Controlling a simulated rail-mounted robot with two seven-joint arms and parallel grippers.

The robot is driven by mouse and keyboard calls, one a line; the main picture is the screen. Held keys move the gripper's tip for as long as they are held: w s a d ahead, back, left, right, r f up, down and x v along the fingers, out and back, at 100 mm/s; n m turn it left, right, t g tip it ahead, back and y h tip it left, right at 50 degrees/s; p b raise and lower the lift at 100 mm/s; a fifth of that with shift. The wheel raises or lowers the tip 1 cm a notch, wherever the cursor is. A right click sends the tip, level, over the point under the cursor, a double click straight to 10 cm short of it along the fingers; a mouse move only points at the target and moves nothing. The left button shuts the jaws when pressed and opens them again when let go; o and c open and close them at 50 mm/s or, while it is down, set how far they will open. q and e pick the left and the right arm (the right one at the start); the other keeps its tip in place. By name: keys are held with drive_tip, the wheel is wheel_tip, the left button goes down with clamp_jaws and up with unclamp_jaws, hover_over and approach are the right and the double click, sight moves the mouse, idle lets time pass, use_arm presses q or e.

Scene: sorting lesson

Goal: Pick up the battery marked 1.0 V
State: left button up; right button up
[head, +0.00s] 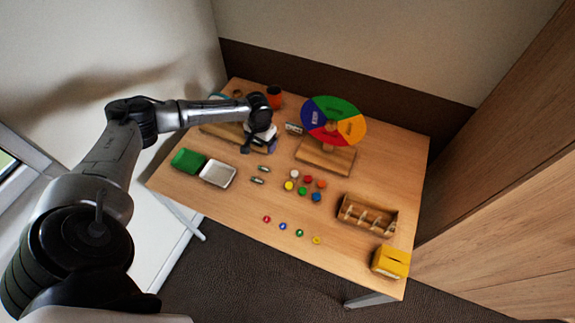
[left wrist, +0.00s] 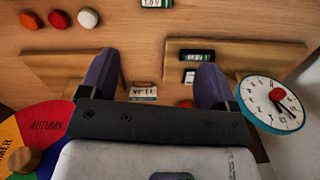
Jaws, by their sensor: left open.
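The battery marked 1.0 V (left wrist: 156,3) lies at the top edge of the left wrist view, partly cut off, its label upside down. It appears to be the upper of two small batteries in the head view (head: 264,168); the marking is too small to read there. The lower one (head: 257,180) lies close by. Another dark green battery (left wrist: 196,55) lies by the right finger in the wrist view, its marking unreadable. My left gripper (head: 247,146) is open and empty above the table, beyond the 1.0 V battery; its fingers also show in the wrist view (left wrist: 156,82). My right gripper is out of view.
The season wheel (head: 334,120) stands right of my gripper. A clock (left wrist: 273,103) is near the right finger. Coloured pieces (head: 308,179) lie right of the batteries. A white tray (head: 217,173) and green tray (head: 188,161) are left.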

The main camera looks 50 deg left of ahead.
use_arm(q)
drive_tip(key=n, duration=0.1)
drive_tip(key=b, duration=0.2)
hover_over(264, 167)
drive_tip(key=shift+n, duration=0.4)
wheel_tip(264, 167, down, 9)
drive_tip(key=shift+r, duration=0.15)
drive_tip(key=shift+d+f+b, duration=0.1)
drive_tip(key=shift+f+b, duration=0.4)
drive_tip(key=shift+f, duration=2.1)
drive_tip(key=shift+c, duration=0.2)
drive_tip(key=c, duration=1)
drive_tip(key=shift+o, duration=0.2)
drive_tip(key=shift+r, duration=0.15)
